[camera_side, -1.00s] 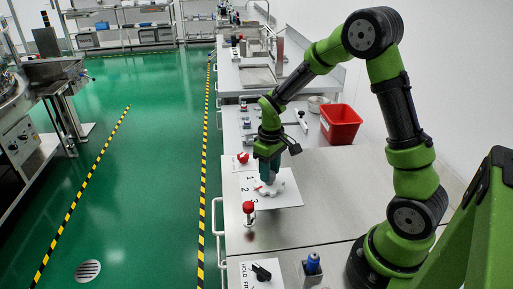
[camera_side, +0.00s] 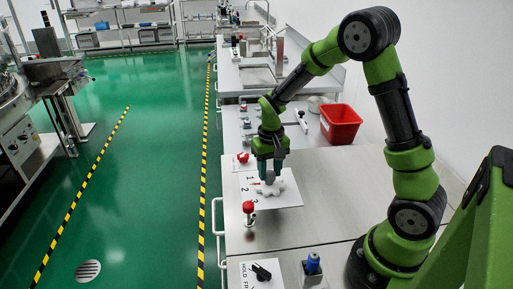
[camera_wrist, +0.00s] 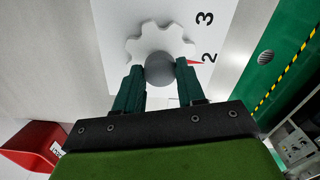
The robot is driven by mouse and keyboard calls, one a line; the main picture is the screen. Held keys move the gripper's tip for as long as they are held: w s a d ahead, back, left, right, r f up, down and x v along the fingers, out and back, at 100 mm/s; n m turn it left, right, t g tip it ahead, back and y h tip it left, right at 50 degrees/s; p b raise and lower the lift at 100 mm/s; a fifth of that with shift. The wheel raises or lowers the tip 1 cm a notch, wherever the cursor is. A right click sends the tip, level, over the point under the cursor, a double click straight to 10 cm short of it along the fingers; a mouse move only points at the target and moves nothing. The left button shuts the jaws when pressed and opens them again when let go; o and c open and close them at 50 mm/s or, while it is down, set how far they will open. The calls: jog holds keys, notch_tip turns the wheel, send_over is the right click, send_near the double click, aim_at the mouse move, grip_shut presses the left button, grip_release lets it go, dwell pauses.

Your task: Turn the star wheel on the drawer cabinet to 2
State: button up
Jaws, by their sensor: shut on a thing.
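The star wheel (camera_wrist: 152,40) is white and lobed, with a round grey hub, and lies on a white plate (camera_side: 286,201) marked 1, 2 and 3. It also shows in the side view (camera_side: 276,188). A small red pointer (camera_wrist: 193,62) sticks out from the wheel. In the wrist view its tip lies close beside the 2, slightly off it on the side away from the 3. My gripper (camera_wrist: 159,70) reaches down from above, its two green fingers on opposite sides of the hub, shut on the wheel. The 1 is hidden in the wrist view.
A red-topped post (camera_side: 249,207) stands at the plate's near left corner, and another red knob (camera_side: 242,157) is beyond it. A black switch (camera_side: 262,272) and a blue-topped part (camera_side: 313,263) are nearer. A red bin (camera_side: 340,123) stands at back right. The metal top right of the plate is clear.

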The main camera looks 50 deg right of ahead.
aim_at(269, 172)
jog(key=o, duration=1.1)
jog(key=shift+c, duration=0.2)
notch_tip(269, 172, up, 17)
jog(key=s+a+r+n+t+y, duration=0.2)
jog(key=s+a+t, duration=0.5)
jog(key=s+a, duration=0.4)
jog(key=s+r, duration=0.1)
jog(key=s, duration=0.1)
jog(key=shift+s, duration=0.4)
